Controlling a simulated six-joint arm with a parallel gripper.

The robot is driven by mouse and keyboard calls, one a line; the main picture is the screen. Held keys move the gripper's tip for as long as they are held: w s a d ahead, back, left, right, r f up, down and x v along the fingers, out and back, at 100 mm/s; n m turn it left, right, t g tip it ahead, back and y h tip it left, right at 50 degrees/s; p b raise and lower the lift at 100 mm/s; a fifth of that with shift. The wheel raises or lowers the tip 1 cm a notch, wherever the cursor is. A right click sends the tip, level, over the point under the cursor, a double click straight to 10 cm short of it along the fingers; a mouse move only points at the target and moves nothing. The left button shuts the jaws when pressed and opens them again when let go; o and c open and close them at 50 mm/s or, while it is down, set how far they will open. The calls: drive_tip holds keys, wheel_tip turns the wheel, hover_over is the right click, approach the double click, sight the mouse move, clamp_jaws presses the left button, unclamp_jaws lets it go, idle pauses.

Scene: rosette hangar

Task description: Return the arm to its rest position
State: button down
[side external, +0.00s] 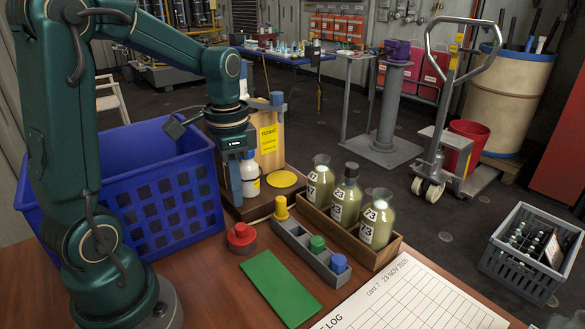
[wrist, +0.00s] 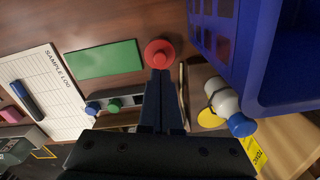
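My gripper (side external: 235,200) points down above the table, between the blue crate (side external: 160,205) and the wooden stand. In the wrist view my gripper (wrist: 162,72) has its two dark fingers together, with nothing visible between them. A white bottle with a blue cap (wrist: 226,103) stands beside the crate in the wrist view. In the side view the bottle (side external: 251,178) is partly hidden behind my fingers. The red knob (side external: 241,236) sits on the table; in the wrist view it (wrist: 159,53) appears just beyond the fingertips, apart from them as far as the side view shows.
A wooden tray (side external: 322,223) holds three labelled flasks. A grey rack (side external: 300,247) holds yellow, green and blue pegs. A green mat (side external: 280,288) and a sample log sheet (side external: 410,303) lie on the table. A yellow disc (side external: 286,178) lies on the stand beside a toxic sign (side external: 268,140).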

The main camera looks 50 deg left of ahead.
sight(241, 226)
drive_tip(key=shift+f, duration=0.1)
drive_tip(key=shift+f, duration=0.85)
drive_tip(key=shift+f, duration=0.35)
drive_tip(key=shift+f, duration=1.4)
wheel_tip(241, 226, up, 7)
idle(0.7)
